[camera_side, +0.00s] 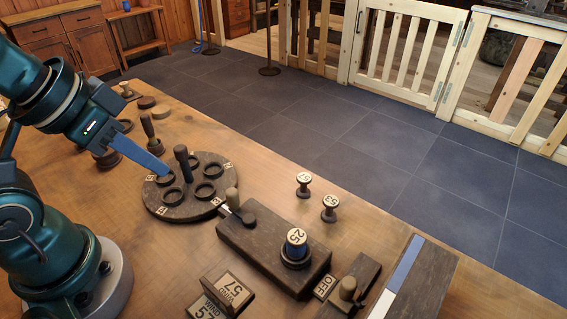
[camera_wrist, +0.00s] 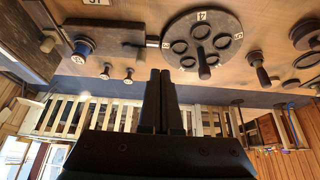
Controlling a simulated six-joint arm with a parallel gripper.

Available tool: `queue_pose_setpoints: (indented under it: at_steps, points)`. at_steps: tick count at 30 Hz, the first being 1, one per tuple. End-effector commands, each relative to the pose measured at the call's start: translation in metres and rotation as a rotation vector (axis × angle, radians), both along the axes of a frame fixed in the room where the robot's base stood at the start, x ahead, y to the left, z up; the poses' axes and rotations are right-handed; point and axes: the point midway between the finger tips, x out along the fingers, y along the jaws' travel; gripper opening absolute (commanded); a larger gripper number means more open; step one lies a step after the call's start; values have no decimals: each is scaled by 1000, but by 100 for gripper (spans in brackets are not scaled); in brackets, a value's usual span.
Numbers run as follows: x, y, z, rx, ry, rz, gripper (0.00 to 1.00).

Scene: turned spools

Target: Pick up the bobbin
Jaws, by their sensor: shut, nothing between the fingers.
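A blue-wound bobbin (camera_side: 296,241) with a round label reading 25 stands upright on a dark wooden block (camera_side: 248,240). It also shows in the wrist view (camera_wrist: 83,46), at the upper left. Two small empty-looking dark spools with round pale labels stand on the table behind the block, one at the left (camera_side: 304,185) and one at the right (camera_side: 330,209). My gripper (camera_side: 169,177) is shut and empty, its fingertips over the left part of a round dark disc (camera_side: 190,206), well left of the bobbin. In the wrist view my gripper (camera_wrist: 160,74) shows its fingers together.
The disc carries several ring holders and an upright dark handle (camera_side: 184,160). A lever (camera_side: 232,200) stands at the block's left end.

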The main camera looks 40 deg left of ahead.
Motion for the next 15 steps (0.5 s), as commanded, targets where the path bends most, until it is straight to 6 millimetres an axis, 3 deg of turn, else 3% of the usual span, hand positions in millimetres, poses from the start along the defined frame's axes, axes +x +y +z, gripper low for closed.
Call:
queue_pose_setpoints:
  at_steps: [9,10,14,15]
  points:
    - [0,0,0,0,0,0,0]
    - [0,0,0,0,0,0,4]
    - [0,0,0,0,0,0,54]
    - [0,0,0,0,0,0,55]
